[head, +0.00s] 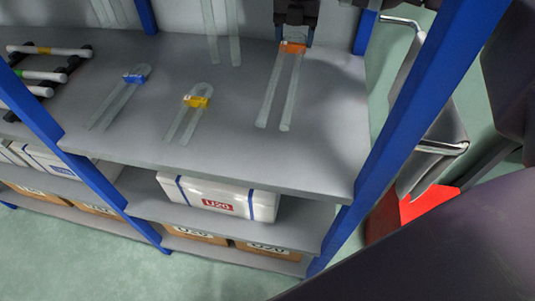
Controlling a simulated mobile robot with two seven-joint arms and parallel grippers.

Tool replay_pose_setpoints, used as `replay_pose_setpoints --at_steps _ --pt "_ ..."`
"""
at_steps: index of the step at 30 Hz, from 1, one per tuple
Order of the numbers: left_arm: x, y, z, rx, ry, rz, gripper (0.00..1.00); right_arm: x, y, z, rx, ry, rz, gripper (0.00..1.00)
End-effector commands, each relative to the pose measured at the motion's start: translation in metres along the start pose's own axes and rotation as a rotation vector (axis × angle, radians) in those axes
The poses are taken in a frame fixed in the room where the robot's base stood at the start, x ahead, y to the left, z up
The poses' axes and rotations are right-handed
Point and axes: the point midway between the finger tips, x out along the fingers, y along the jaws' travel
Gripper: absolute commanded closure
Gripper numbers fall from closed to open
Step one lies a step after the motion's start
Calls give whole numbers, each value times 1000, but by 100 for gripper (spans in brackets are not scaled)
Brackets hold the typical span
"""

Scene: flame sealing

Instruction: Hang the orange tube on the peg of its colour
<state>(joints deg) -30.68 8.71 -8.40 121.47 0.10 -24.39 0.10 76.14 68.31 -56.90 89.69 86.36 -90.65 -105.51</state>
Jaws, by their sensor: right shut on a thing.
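The orange tube (272,97) is a clear U-shaped tube with an orange band at its bend, in the upper middle of the head view. My right gripper (293,35) is shut on it at the banded end, near the back of the grey shelf. Its two legs point toward the front edge; I cannot tell whether they touch the shelf. A blue-banded tube (116,97) and a yellow-banded tube (187,117) lie to its left. No peg can be made out, and my left gripper is not in view.
Clear tubes (223,40) show at the back, their tops cut off. A black rack (72,63) with white tubes stands at the left. Blue posts (423,115) frame the shelf (225,160). White boxes (218,196) sit below. The front right of the shelf is bare.

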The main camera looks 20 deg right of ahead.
Motion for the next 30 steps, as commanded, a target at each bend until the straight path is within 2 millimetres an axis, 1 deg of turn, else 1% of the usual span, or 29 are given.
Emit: replay_pose_setpoints --at_steps 4,7,15,21,25,30 --pt "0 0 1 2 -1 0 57 3 0 0 0 1 -1 62" --pt "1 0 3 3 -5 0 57 14 0 0 1 3 -2 62" --pt "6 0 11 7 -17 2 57 64 0 0 1 8 -5 62" --pt "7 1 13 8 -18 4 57 88 0 0 2 4 -2 62" --pt "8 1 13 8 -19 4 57 96 0 0 2 3 -1 62" --pt "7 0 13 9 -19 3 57 97 0 0 2 2 0 62"
